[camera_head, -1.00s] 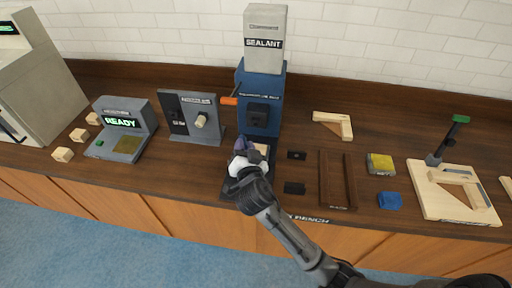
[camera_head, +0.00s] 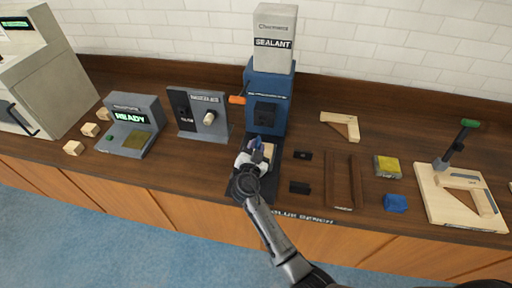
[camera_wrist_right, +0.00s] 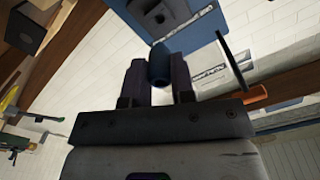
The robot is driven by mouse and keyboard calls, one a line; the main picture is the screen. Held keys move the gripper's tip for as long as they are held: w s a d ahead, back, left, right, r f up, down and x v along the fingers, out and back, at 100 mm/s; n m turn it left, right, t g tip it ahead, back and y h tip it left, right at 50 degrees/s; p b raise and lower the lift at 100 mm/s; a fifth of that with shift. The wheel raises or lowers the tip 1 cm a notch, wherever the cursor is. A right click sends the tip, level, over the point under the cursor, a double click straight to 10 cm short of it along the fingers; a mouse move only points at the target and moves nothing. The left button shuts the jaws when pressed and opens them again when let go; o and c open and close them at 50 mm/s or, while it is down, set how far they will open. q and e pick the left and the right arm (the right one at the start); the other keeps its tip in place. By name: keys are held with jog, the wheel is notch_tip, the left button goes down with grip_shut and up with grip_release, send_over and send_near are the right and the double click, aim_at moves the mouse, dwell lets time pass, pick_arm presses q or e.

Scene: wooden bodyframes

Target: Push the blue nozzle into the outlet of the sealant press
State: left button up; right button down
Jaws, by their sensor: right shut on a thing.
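The sealant press (camera_head: 282,92) stands at the back centre, a blue body under a grey block labelled SEALANT. Its front carries a dark box (camera_head: 264,113). My right gripper (camera_head: 255,147) is just in front of and below that box, over the press's dark base. In the right wrist view the gripper (camera_wrist_right: 160,85) is shut on the dark blue nozzle (camera_wrist_right: 159,62), which sticks out beyond the fingertips toward the press (camera_wrist_right: 190,35). A round dark outlet (camera_wrist_right: 158,17) shows a short way ahead, with a visible gap. My left gripper is not in view.
An orange-tipped lever (camera_head: 237,100) sticks out left of the press. A light wooden piece (camera_head: 268,152) lies on the dark base beside my gripper. Small black blocks (camera_head: 300,187) and a brown tray (camera_head: 331,184) stand to the right.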

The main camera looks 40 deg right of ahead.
aim_at(259, 138)
jog(key=shift+n, duration=0.6)
jog(key=shift+w+d+f+b, duration=0.15)
jog(key=shift+w+d+b, duration=0.1)
jog(key=shift+b, duration=0.1)
jog(key=shift+b+x, duration=1.3)
jog(key=shift+x, duration=0.65)
jog(key=shift+w+d, duration=0.25)
jog(key=shift+d, duration=0.2)
jog(key=shift+b, duration=0.45)
